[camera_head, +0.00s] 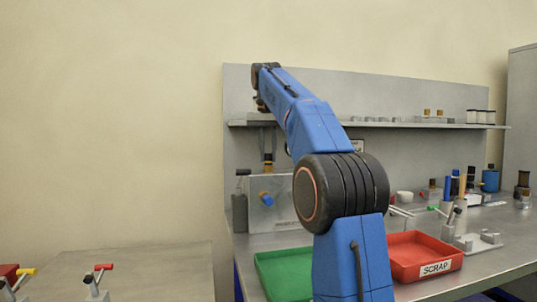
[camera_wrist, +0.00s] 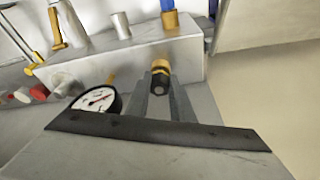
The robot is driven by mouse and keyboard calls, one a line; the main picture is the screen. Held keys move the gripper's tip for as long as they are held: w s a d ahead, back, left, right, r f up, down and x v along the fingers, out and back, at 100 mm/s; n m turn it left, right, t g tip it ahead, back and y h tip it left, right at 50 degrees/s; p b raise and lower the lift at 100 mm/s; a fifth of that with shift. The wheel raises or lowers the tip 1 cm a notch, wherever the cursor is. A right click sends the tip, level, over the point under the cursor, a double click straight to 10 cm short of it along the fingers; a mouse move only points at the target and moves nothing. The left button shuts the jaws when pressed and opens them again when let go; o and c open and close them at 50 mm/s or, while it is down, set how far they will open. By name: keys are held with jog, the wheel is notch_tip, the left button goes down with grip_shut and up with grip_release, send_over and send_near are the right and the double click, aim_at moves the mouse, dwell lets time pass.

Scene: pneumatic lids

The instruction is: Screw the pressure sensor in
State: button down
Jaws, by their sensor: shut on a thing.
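My gripper (camera_head: 268,150) hangs from the blue arm above a pale grey block (camera_head: 290,215). It is shut on a small black and brass fitting, seemingly the pressure sensor (camera_head: 268,158), brass end down. In the wrist view the sensor (camera_wrist: 160,78) sits between the two grey fingers of my gripper (camera_wrist: 161,92), its brass end away from the camera. The pale block (camera_wrist: 115,58) lies just beyond it, with several fittings on it. The sensor's end is close to the block's top; I cannot tell whether they touch. No port under it is visible.
A round white-faced gauge (camera_wrist: 97,101) is left of the fingers. A brass fitting (camera_wrist: 170,19) stands on the block. A green tray (camera_head: 283,270) and red SCRAP tray (camera_head: 425,255) lie on the bench. A shelf (camera_head: 400,124) runs behind the arm.

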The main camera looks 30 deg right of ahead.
jog(key=m, duration=0.5)
jog(key=shift+w+a+g+h, duration=0.2)
jog(key=shift+w+g+h, duration=0.05)
jog(key=shift+g+h, duration=0.15)
jog(key=m, duration=0.3)
jog(key=shift+g, duration=0.4)
jog(key=shift+w+f+m, duration=0.1)
jog(key=shift+m, duration=1)
jog(key=shift+s, duration=0.2)
jog(key=c, duration=1.4)
grip_release()
jog(key=shift+w, duration=0.1)
jog(key=shift+c, duration=0.9)
